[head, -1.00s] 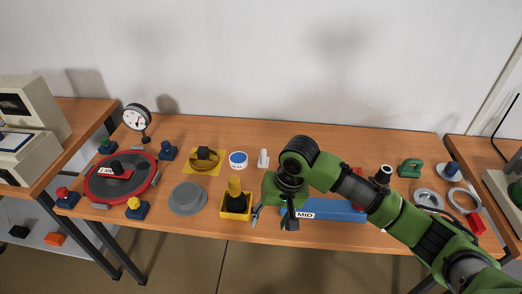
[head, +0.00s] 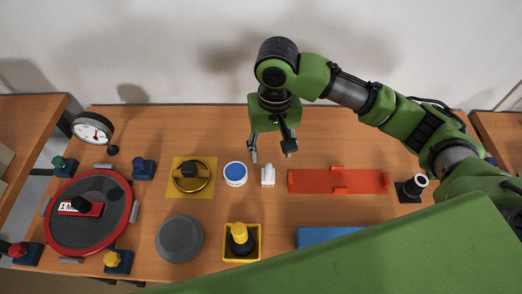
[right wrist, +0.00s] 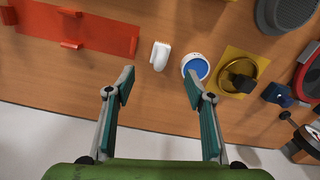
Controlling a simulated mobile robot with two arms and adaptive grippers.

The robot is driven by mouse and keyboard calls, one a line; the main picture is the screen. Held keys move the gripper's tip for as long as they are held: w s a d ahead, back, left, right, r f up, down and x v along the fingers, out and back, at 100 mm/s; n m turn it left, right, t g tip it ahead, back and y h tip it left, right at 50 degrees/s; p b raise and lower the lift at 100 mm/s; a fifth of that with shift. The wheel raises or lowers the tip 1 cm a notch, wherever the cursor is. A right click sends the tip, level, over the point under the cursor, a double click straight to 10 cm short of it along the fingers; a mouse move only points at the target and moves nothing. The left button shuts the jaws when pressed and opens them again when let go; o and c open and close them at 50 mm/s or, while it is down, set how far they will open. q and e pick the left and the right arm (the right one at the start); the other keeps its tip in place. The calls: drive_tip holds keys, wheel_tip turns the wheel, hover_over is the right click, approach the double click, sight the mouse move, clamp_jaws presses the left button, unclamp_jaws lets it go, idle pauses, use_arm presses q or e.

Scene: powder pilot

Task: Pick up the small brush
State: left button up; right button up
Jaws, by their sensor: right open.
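The small brush (head: 268,175) appears to be the small white piece on the wooden table, between a white tub with a blue top and a red flat holder. It also shows in the right wrist view (right wrist: 160,56), beyond the fingertips and roughly midway between them. My right gripper (head: 271,152) is open and empty, on the wall side of the brush in the head view. Its spread fingers (right wrist: 158,86) show in the right wrist view, apart from the brush. My left gripper is not in view.
The blue-topped tub (head: 235,174) stands close left of the brush. The red holder (head: 310,181) lies to its right. A yellow box (head: 228,253) with a yellow-and-black piece and a grey disc (head: 180,239) are nearer. The table behind the brush is clear.

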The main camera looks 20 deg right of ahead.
hover_over(270, 170)
drive_tip(key=f, duration=0.4)
drive_tip(key=shift+s+d+f, duration=0.1)
drive_tip(key=shift+s+f, duration=0.1)
drive_tip(key=shift+f, duration=0.1)
wheel_tip(270, 170, down, 3)
drive_tip(key=shift+r, duration=0.15)
drive_tip(key=shift+w+f+p, duration=0.2)
drive_tip(key=shift+f+p, duration=0.2)
drive_tip(key=shift+f, duration=0.55)
wheel_tip(270, 170, down, 4)
drive_tip(key=shift+w+r+p, duration=0.1)
drive_tip(key=shift+r+p, duration=0.15)
drive_tip(key=shift+p, duration=0.05)
drive_tip(key=shift+f, duration=0.4)
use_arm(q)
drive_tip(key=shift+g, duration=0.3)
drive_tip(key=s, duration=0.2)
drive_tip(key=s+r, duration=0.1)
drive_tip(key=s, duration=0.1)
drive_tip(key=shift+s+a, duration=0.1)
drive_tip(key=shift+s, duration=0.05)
use_arm(e)
drive_tip(key=c, duration=1.2)
